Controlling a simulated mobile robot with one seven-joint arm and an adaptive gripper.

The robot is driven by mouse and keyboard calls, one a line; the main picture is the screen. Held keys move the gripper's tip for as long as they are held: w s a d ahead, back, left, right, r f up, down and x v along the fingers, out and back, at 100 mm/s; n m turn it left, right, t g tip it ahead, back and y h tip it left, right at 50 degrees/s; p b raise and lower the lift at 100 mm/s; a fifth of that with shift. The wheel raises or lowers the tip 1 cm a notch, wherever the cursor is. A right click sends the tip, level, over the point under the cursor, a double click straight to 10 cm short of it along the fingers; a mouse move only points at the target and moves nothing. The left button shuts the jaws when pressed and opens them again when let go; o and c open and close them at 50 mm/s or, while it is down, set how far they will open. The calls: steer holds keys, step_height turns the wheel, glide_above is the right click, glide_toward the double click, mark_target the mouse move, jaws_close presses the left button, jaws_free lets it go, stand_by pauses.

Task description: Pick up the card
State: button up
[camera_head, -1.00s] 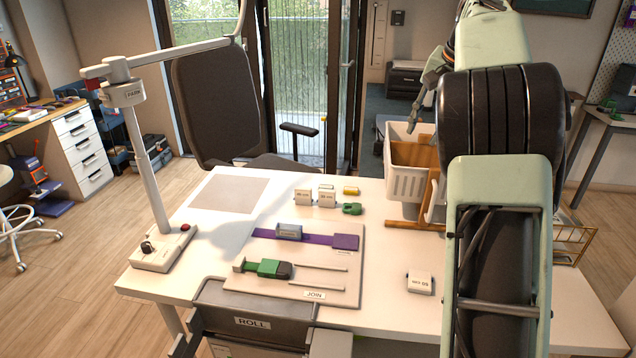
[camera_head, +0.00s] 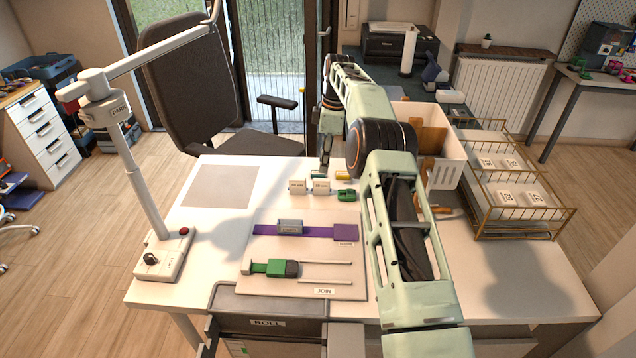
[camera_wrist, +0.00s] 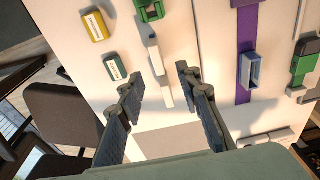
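Two small white labelled blocks, the left one (camera_head: 298,187) and the right one (camera_head: 321,187), stand side by side on the white table; I cannot tell which, if either, is the card. In the wrist view, two narrow white pieces, one (camera_wrist: 154,53) beyond the other (camera_wrist: 164,91), show between and just past my fingers, seen nearly edge-on. My gripper (camera_wrist: 158,78) is open, its two dark fingers apart with nothing clearly held. In the head view my gripper (camera_head: 322,164) hangs over the table's back edge, behind the white blocks.
A green labelled piece (camera_wrist: 115,68) and a yellow one (camera_wrist: 97,27) lie beside the fingers. A green clip (camera_head: 346,195), a board with a purple strap (camera_head: 265,230), a lamp stand (camera_head: 160,258), a white bin (camera_head: 445,172) and a wire rack (camera_head: 520,236) surround the work area.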

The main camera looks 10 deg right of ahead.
mark_target(322, 179)
steer(key=f, duration=0.4)
steer(key=shift+a+f, duration=0.2)
steer(key=shift+f, duration=0.1)
steer(key=shift+w+a+f, duration=0.1)
steer(key=shift+w+f, duration=0.05)
steer(key=shift+f, duration=1.15)
steer(key=shift+w+a+f, duration=0.1)
steer(key=shift+w+f, duration=0.05)
steer(key=shift+f, duration=1.15)
steer(key=shift+c, duration=0.7)
jaws_close()
